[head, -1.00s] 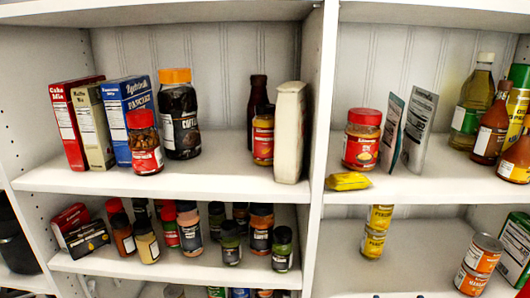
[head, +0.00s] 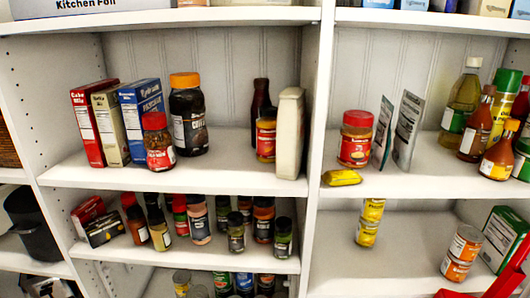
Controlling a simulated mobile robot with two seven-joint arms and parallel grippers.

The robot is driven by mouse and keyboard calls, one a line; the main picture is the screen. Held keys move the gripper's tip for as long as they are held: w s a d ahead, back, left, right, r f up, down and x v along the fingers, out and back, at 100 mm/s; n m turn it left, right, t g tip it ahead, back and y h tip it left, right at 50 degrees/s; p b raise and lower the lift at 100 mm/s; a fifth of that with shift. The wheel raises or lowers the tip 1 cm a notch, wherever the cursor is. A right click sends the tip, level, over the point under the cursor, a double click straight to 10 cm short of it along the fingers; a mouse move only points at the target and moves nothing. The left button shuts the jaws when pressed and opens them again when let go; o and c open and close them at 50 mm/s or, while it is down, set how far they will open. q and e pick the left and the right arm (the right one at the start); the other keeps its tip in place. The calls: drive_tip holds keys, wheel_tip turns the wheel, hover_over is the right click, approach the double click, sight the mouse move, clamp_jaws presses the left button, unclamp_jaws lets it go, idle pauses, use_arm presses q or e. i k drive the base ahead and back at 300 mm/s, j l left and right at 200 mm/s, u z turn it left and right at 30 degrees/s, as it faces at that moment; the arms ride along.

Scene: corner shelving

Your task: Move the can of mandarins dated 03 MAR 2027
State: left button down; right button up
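Two small cans with orange and white labels stand stacked on the lower right shelf. The upper can (head: 466,243) sits on the lower can (head: 455,267). Their print is too small to read, so I cannot tell which, if either, bears the date 03 MAR 2027. A red part at the bottom right edge (head: 505,280) looks like part of my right arm, in front of the shelf and below the cans. Its fingertips cannot be made out. My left gripper cannot be made out in the head view.
Stacked yellow cans (head: 368,222) stand left of the orange ones. A green box (head: 506,240) stands close on their right. The shelf (head: 395,262) is bare between the can stacks. A white upright (head: 312,150) divides the bays. Jars and bottles fill the shelf above.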

sight(455, 273)
drive_tip(key=z, duration=1.4)
